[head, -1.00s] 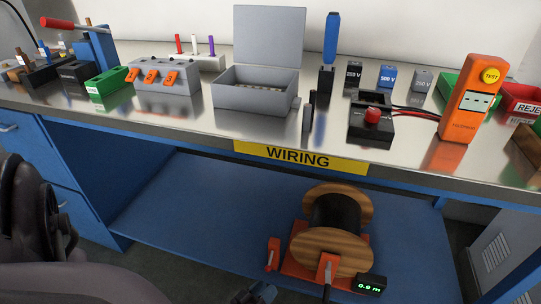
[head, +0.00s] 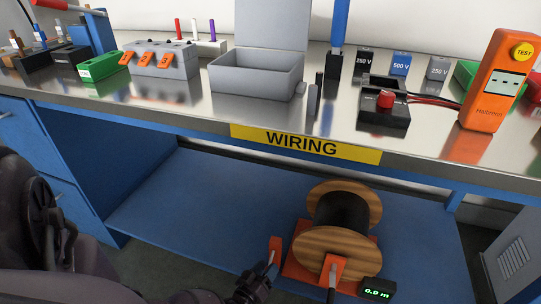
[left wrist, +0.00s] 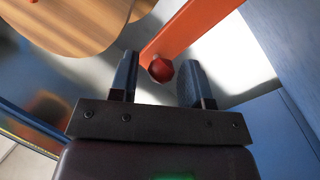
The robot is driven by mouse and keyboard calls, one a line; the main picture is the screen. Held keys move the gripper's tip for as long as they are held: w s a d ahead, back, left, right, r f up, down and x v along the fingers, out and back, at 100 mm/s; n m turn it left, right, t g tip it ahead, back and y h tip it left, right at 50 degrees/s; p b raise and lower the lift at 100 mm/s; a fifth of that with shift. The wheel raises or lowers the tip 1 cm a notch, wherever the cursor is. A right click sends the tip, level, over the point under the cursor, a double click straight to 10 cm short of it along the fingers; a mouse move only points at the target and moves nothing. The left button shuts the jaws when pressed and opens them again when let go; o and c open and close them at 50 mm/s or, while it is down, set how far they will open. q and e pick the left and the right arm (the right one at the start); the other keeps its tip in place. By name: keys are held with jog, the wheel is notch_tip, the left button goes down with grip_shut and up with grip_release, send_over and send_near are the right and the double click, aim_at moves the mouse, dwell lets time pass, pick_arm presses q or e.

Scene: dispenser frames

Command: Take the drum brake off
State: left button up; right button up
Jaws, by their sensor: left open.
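The cable drum (head: 342,222) has wooden flanges and black cable and sits on an orange stand on the blue lower shelf. The orange brake lever (head: 276,247) stands upright beside the drum's left side. In the left wrist view the lever (left wrist: 185,35) ends in a red knob (left wrist: 160,70). My left gripper (head: 266,268) is at the lever, low in the head view. In the left wrist view its open fingers (left wrist: 158,80) are on either side of the knob, with gaps visible. My right gripper is not in view.
A green-lit length counter (head: 376,289) is right of the stand. The bench (head: 190,110) with a yellow WIRING label (head: 305,143) overhangs the shelf. Left of the drum the blue shelf (head: 190,200) is clear. Blue drawers (head: 30,150) stand at the left.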

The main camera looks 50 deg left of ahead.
pick_arm(q)
jog(key=shift+x, duration=0.9)
grip_shut()
